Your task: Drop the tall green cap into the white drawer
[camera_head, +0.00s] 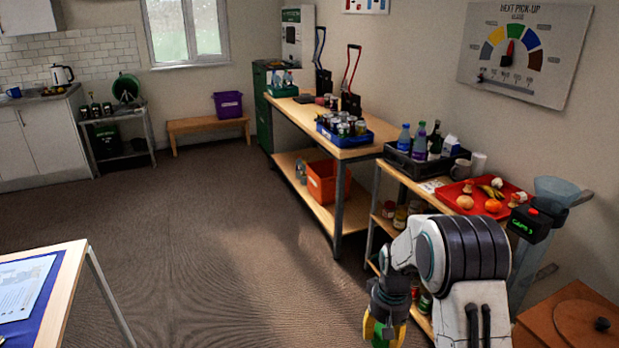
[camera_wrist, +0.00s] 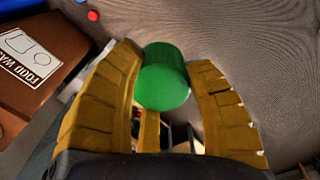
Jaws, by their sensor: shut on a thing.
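My gripper (camera_wrist: 165,85) has its two yellow fingers closed on the tall green cap (camera_wrist: 166,78). The cap is a plain green cylinder held between the fingertips, its round end facing the wrist camera. In the head view my gripper (camera_head: 383,332) hangs low at the bottom edge, with a bit of the green cap (camera_head: 379,340) between the fingers. I cannot make out a white drawer for certain in either view. A white cabinet (camera_head: 35,143) stands at the far left of the head view.
A shelf unit with a red food tray (camera_head: 475,198) and a black bottle crate (camera_head: 405,163) stands close behind my arm. A workbench with a blue can tray (camera_head: 345,138) is beyond it. A table (camera_head: 68,290) is at lower left. The carpet between is clear.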

